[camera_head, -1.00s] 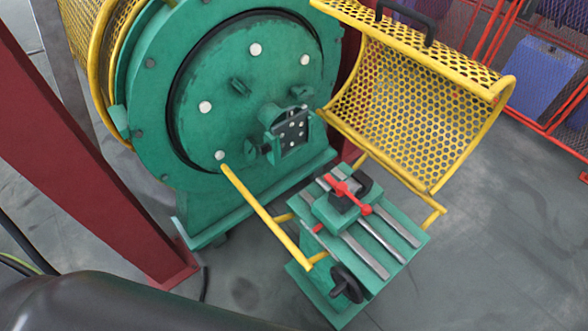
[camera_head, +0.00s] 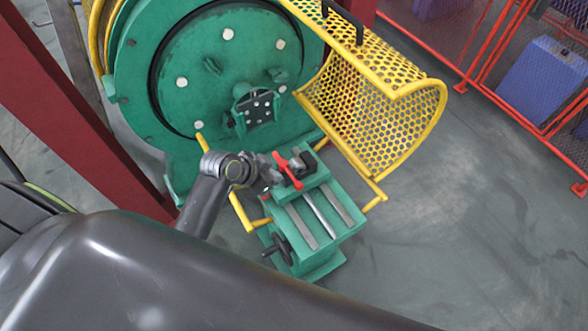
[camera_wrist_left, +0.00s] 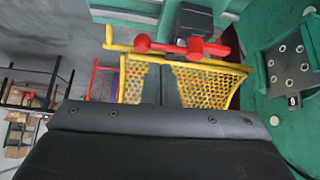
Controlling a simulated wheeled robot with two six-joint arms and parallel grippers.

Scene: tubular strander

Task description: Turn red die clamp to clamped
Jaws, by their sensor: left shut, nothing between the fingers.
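The red die clamp (camera_head: 288,171) is a red bar handle with knobbed ends on top of the green slide stand, in front of the green round machine face. In the head view my left gripper (camera_head: 276,174) is right beside the clamp's left side, partly overlapping it. In the left wrist view the red clamp (camera_wrist_left: 180,46) lies across the top, just beyond the tips of my left gripper (camera_wrist_left: 171,62), whose fingers are shut and empty. I cannot tell whether the fingertips touch the handle. My right gripper is in neither view.
A yellow mesh guard (camera_head: 375,100) stands open to the right of the clamp. The green stand (camera_head: 325,225) carries grey rails and a handwheel (camera_head: 280,250). A yellow bar runs close to my left arm. A red fence (camera_head: 500,100) is at the right.

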